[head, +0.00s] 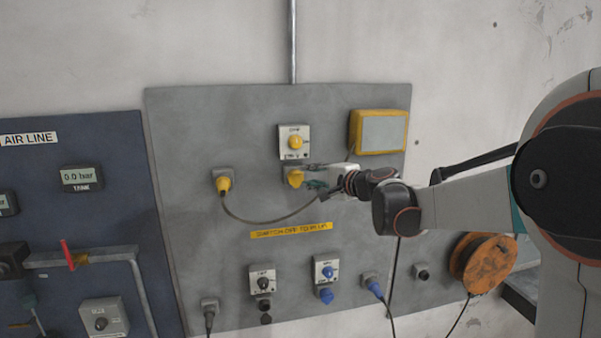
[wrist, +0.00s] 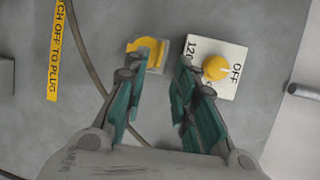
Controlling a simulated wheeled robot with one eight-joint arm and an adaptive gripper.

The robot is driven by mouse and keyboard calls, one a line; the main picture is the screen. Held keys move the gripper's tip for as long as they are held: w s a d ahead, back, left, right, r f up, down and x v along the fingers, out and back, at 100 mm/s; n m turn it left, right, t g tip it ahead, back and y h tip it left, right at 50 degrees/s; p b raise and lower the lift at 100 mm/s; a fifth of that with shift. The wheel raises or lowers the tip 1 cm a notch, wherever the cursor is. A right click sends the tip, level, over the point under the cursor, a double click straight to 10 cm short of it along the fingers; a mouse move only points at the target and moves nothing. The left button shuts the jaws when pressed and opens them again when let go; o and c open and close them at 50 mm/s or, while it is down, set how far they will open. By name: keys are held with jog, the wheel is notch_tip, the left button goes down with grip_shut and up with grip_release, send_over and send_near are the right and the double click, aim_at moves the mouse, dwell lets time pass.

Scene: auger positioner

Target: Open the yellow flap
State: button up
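The yellow flap (head: 294,177) sits on a small grey socket below the yellow rotary switch (head: 295,142) on the grey wall panel. In the wrist view the flap (wrist: 149,48) shows as a curved yellow piece just beyond the fingertips. Whether it is lifted at all is hard to tell. My gripper (head: 312,176) is just right of the flap in the head view. In the wrist view my gripper (wrist: 155,76) has its two green-padded fingers apart, with nothing between them. The flap lies ahead of the gap, nearer the left finger. I see no clear contact.
The switch (wrist: 216,68) is close to the right finger. A cable (head: 262,219) runs from a yellow plug (head: 223,184) and passes below the flap and behind my gripper. A yellow-framed box (head: 379,132) is at the upper right. Blue and black sockets line the panel's lower part.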

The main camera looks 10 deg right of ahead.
aim_at(299, 174)
jog(key=shift+p+x, duration=0.4)
jog(key=shift+x, duration=2.15)
jog(key=shift+c, duration=0.2)
grip_shut()
